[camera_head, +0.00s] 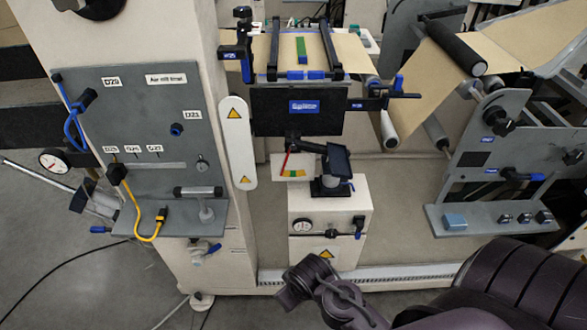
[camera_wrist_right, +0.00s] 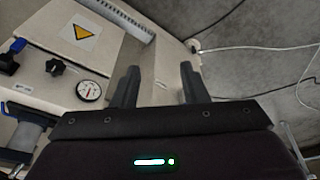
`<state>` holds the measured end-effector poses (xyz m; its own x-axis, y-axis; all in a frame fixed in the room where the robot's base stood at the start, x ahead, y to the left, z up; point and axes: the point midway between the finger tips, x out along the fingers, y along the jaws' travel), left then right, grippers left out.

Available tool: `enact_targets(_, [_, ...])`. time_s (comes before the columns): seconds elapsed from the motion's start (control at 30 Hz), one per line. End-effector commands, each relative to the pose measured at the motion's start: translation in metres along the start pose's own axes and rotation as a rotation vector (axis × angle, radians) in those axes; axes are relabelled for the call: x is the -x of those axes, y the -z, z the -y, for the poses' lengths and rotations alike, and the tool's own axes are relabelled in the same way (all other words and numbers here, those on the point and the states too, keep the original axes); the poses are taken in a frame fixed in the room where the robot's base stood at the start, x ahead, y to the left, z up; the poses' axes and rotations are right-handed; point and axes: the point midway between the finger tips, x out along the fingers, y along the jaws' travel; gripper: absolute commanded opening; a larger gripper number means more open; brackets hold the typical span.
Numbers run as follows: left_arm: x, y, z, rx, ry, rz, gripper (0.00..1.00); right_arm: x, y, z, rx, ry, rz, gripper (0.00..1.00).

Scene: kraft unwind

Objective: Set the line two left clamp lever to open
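A dark clamp with a blue-tipped lever (camera_head: 240,50) stands at the left end of the splice table (camera_head: 298,108). The small labels are too blurred to tell which line each belongs to. My right gripper (camera_wrist_right: 158,85) is open in the right wrist view, with nothing between its fingers. My right arm comes in from the lower right in the head view, low in front of the machine and well apart from both clamps. My left gripper is not in view.
A grey panel (camera_head: 140,120) with hoses and a gauge is at left. A white box (camera_head: 330,215) with a gauge, also in the right wrist view (camera_wrist_right: 50,75), stands under the table. Kraft web (camera_head: 430,85) and rollers are at right. Open floor (camera_head: 60,270) lies lower left.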

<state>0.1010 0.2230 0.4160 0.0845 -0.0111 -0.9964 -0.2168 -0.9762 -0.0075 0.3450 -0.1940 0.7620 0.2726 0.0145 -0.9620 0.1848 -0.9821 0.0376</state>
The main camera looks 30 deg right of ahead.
Motion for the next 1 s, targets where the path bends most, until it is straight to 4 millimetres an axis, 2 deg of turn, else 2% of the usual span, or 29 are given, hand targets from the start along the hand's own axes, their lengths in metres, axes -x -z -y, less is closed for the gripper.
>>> enact_targets(0.03, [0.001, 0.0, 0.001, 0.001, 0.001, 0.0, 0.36, 0.016, 0.008, -0.003, 0.007, -0.007, -0.018, 0.4])
enact_targets(0.17, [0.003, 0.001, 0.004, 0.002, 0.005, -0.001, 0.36, 0.053, 0.03, -0.014, 0.048, -0.034, -0.072, 0.4])
enact_targets(0.2, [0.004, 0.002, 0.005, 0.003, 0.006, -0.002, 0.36, 0.067, 0.041, -0.021, 0.076, -0.053, -0.105, 0.4])
enact_targets(0.3, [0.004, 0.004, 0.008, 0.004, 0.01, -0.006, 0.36, 0.087, 0.074, -0.042, 0.178, -0.119, -0.201, 0.4])
enact_targets(0.57, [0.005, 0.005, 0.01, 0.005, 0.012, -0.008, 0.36, 0.109, 0.166, -0.109, 0.482, -0.36, -0.443, 0.4])
enact_targets(0.77, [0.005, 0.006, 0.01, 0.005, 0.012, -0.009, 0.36, 0.139, 0.24, -0.176, 0.719, -0.616, -0.601, 0.4])
enact_targets(0.9, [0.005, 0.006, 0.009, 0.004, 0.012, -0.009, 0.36, 0.179, 0.292, -0.235, 0.893, -0.856, -0.692, 0.4])
enact_targets(1.0, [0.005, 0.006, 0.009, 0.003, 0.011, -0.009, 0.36, 0.212, 0.32, -0.271, 0.998, -1.02, -0.731, 0.4])
